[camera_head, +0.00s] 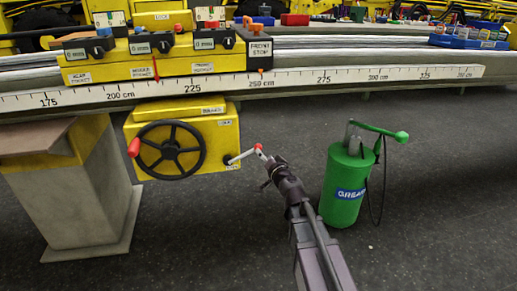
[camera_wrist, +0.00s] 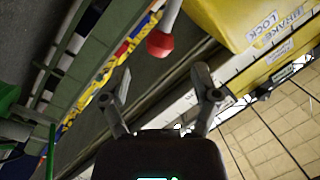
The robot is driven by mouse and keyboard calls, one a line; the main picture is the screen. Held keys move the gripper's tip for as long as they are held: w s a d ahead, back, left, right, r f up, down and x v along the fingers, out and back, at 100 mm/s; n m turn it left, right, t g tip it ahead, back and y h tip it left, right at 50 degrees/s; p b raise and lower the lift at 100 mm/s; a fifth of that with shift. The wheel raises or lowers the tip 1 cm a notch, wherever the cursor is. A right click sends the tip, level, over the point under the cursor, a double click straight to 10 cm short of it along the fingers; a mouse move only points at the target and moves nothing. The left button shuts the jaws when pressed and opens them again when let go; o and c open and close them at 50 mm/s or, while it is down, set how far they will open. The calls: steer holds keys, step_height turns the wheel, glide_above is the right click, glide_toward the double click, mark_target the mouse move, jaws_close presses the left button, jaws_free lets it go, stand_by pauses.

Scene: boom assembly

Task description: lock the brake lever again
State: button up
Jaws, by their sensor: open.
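The brake lever (camera_head: 243,156) is a light grey rod with a red knob (camera_head: 258,147). It sticks out to the right and slightly up from the lower right of the yellow brake box (camera_head: 222,130). In the wrist view the red knob (camera_wrist: 160,43) hangs on its pale rod (camera_wrist: 171,12), ahead of the gap between my fingers. My gripper (camera_head: 266,164) is close below and right of the knob. In the wrist view my gripper (camera_wrist: 159,84) has its two fingers spread with nothing between them. The brake box face (camera_wrist: 240,25) carries BRAKE and LOCK labels there.
A black handwheel (camera_head: 169,150) with a red handle sits on the box front, left of the lever. A green grease pump (camera_head: 345,185) stands on the floor right of my arm. The long ruler (camera_head: 330,78) runs above. A grey pedestal (camera_head: 75,200) stands left.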

mark_target(259, 146)
steer(key=shift+x, duration=3)
jaws_close()
